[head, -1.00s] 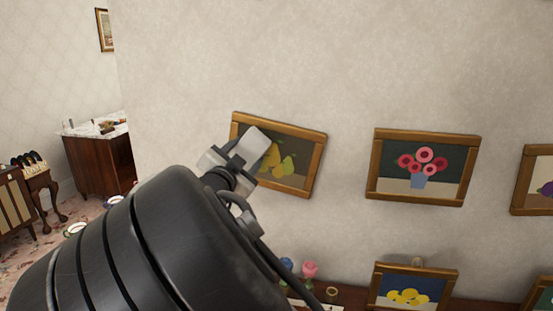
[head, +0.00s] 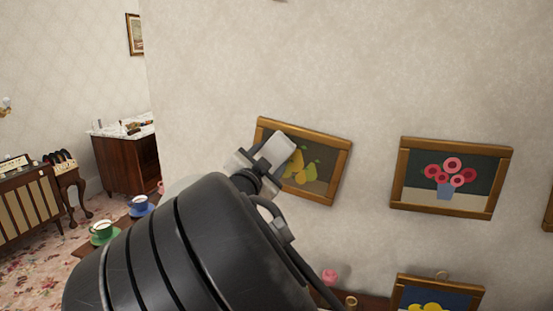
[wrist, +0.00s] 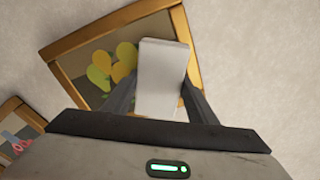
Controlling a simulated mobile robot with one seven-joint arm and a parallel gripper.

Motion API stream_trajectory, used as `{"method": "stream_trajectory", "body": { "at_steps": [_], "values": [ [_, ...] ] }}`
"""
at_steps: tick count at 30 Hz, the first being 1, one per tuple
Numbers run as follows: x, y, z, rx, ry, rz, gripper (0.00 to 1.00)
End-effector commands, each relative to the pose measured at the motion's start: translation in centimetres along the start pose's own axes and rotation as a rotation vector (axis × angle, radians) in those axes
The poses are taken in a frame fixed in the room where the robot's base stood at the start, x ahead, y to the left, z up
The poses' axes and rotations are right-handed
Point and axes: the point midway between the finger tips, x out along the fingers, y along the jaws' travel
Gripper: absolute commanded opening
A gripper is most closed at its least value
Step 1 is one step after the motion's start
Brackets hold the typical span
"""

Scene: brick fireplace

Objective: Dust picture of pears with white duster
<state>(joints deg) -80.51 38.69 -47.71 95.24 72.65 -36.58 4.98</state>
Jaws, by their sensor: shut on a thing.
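The picture of pears (head: 325,184) hangs on the wall in a wooden frame, slightly tilted, left of centre in the head view. It also shows in the wrist view (wrist: 92,78), partly covered. My gripper (head: 257,165) is in front of its left side. In the wrist view my gripper (wrist: 158,108) is shut on the white duster (wrist: 162,62), a pale flat block. The duster also shows in the head view (head: 275,149), overlapping the picture's upper left part. I cannot tell whether it touches the picture.
A picture of pink flowers (head: 450,175) hangs to the right. A picture of yellow fruit (head: 437,294) stands below it on a wooden surface with a pink item (head: 329,276). A green cup (head: 104,231) and a blue cup (head: 139,204) stand at the left.

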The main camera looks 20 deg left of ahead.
Motion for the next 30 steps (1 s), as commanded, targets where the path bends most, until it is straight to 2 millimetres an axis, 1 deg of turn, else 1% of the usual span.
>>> {"method": "stream_trajectory", "body": {
  "at_steps": [20,25,30],
  "values": [
    [1.2,0.1,0.0,0.000,0.000,-0.001,0.35],
    [1.1,1.4,-0.3,0.002,0.001,0.001,0.35],
    [1.0,2.7,-1.1,0.003,0.001,0.001,0.35]
  ]
}}
